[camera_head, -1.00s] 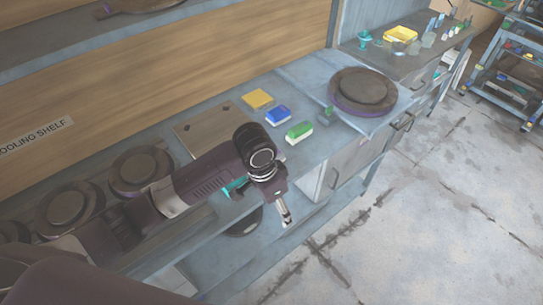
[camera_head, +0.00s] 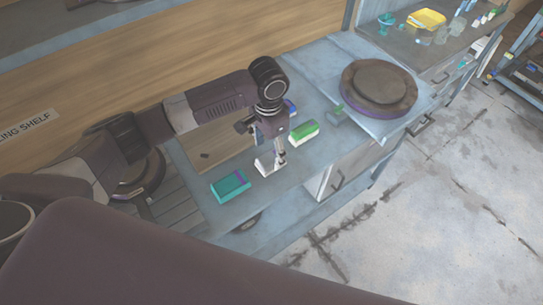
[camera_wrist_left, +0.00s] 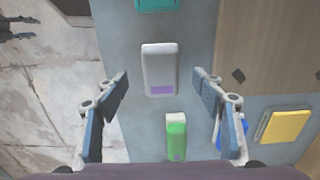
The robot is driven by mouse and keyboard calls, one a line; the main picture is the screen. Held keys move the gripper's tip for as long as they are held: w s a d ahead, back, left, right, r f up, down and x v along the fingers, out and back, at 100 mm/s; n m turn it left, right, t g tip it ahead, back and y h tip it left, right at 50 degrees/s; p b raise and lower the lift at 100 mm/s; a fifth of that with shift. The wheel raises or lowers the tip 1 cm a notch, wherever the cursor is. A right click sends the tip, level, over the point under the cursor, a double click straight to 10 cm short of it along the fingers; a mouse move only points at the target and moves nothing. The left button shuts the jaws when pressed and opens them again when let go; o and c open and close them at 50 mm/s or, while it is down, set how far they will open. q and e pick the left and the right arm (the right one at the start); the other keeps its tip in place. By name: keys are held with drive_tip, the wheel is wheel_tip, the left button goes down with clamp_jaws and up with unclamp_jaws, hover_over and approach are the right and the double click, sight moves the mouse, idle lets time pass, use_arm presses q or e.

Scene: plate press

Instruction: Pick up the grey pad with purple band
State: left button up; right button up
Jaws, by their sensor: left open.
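The grey pad with purple band (camera_head: 264,164) lies on the blue-grey bench top, partly behind my left gripper in the head view. In the left wrist view the pad (camera_wrist_left: 159,62) is whole, pale grey, with the purple band near its lower end. My left gripper (camera_head: 267,143) hangs over the pad in the head view, pointing down. In the left wrist view my left gripper (camera_wrist_left: 161,80) is open and empty, one finger on each side of the pad; I see no contact. My right gripper is not in view.
A teal pad (camera_head: 230,186) lies left of the grey one, a green pad (camera_head: 304,132) right. A blue pad (camera_head: 290,108) is partly behind my gripper; a yellow one (camera_wrist_left: 287,126) shows in the wrist view. A round dark plate (camera_head: 379,86) sits at the bench's right end.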

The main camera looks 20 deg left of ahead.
sight(271, 158)
use_arm(q)
wheel_tip(271, 158, down, 2)
drive_tip(key=shift+d+f+p, duration=0.1)
drive_tip(key=shift+d+p, duration=0.05)
drive_tip(key=shift+p, duration=0.45)
drive_tip(key=shift+w+f, duration=0.25)
drive_tip(key=shift+f, duration=0.5)
drive_tip(key=shift+w+f, duration=0.1)
drive_tip(key=shift+f, duration=0.6)
drive_tip(key=c, duration=1.2)
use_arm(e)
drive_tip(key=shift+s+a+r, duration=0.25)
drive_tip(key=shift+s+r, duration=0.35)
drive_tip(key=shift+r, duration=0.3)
